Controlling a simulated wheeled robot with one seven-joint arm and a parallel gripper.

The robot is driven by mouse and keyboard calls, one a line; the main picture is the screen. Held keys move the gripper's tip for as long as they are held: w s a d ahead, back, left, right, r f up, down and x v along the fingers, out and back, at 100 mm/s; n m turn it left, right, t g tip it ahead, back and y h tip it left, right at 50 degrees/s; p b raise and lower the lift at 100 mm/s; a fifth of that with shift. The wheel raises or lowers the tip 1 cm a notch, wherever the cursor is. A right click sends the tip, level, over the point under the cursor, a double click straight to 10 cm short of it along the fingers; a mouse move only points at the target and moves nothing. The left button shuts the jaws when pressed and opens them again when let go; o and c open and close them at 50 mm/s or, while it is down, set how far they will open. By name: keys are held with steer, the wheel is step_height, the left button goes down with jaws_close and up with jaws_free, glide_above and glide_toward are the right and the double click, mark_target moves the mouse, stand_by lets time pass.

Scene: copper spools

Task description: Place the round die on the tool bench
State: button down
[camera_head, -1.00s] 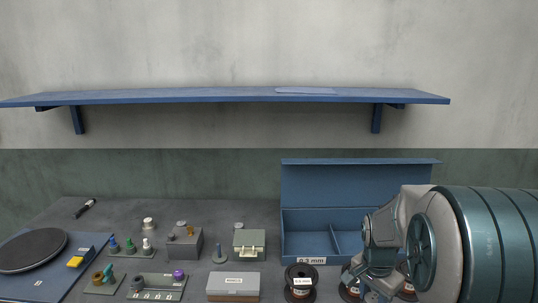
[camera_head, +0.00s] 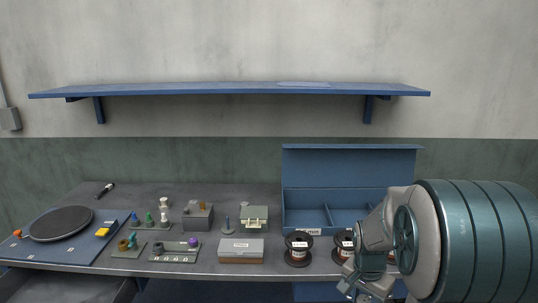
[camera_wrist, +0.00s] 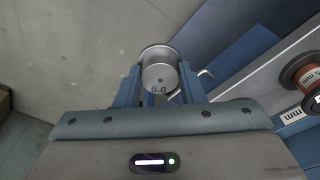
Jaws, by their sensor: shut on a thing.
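The round die (camera_wrist: 159,72) is a short silver-grey metal cylinder marked "6.0" in the wrist view. My gripper (camera_wrist: 158,88) is shut on it, with a blue-grey finger on each side. In the head view my gripper (camera_head: 364,288) is at the lower right, by the front edge of the bench; the die cannot be made out there. The grey tool bench (camera_head: 140,194) runs across the lower part of the head view.
Two copper spools (camera_head: 298,250) and (camera_head: 344,243) stand near the bench front, before an open blue compartment box (camera_head: 350,160). A grey labelled box (camera_head: 241,250), small tools and a round black plate (camera_head: 61,223) stand further left. A blue shelf (camera_head: 230,90) hangs above.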

steer(key=w+a+f+n, duration=0.1)
steer(key=a+f+n, duration=0.3)
steer(key=f, duration=0.3)
steer(key=w+a+f+n+y, duration=0.1)
steer(key=a+f+n, duration=0.3)
steer(key=f, duration=0.3)
steer(key=shift+w+n+t, duration=0.3)
steer(key=shift+w+n, duration=0.1)
steer(key=shift+n, duration=0.3)
